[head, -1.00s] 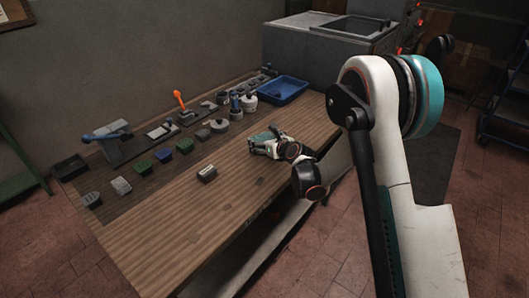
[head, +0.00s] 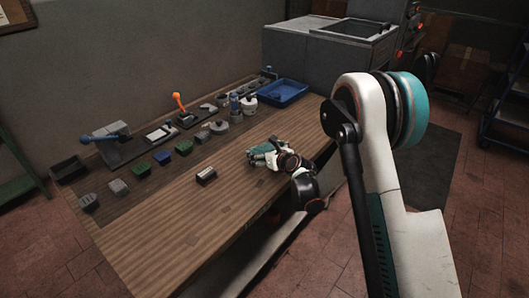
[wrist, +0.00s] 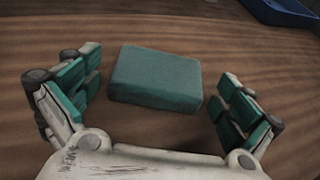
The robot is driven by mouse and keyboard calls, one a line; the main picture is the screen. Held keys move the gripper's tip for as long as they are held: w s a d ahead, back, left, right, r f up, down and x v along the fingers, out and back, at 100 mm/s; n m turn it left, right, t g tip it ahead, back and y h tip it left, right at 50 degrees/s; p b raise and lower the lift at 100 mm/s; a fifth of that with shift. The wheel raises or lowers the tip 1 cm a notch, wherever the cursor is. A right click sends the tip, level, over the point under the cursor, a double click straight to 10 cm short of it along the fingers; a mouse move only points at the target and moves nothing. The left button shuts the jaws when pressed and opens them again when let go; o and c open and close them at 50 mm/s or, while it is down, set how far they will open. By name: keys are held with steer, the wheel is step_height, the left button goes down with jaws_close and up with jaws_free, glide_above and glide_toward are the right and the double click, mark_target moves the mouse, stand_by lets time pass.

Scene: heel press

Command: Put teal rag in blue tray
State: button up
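The teal rag (wrist: 155,78) is a folded, block-like bundle lying on the wooden bench in the wrist view. My gripper (wrist: 160,104) is open, with one finger on each side of the rag and a visible gap to both. The rag is not gripped. In the head view my gripper (head: 262,154) is low over the bench's middle, and I cannot clearly tell the rag from the teal finger pads there. The blue tray (head: 282,92) sits at the bench's far right end and looks empty. Its edge also shows at the wrist view's top right (wrist: 284,12).
A small block (head: 206,175) lies on the bench left of my gripper. A dark strip along the wall holds several tools, small tubs and a white pot (head: 249,101). A grey cabinet (head: 338,45) stands behind the tray. The bench's front left is clear.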

steer(key=shift+r, duration=0.15)
steer(key=p+v, duration=0.3)
steer(key=v, duration=0.9)
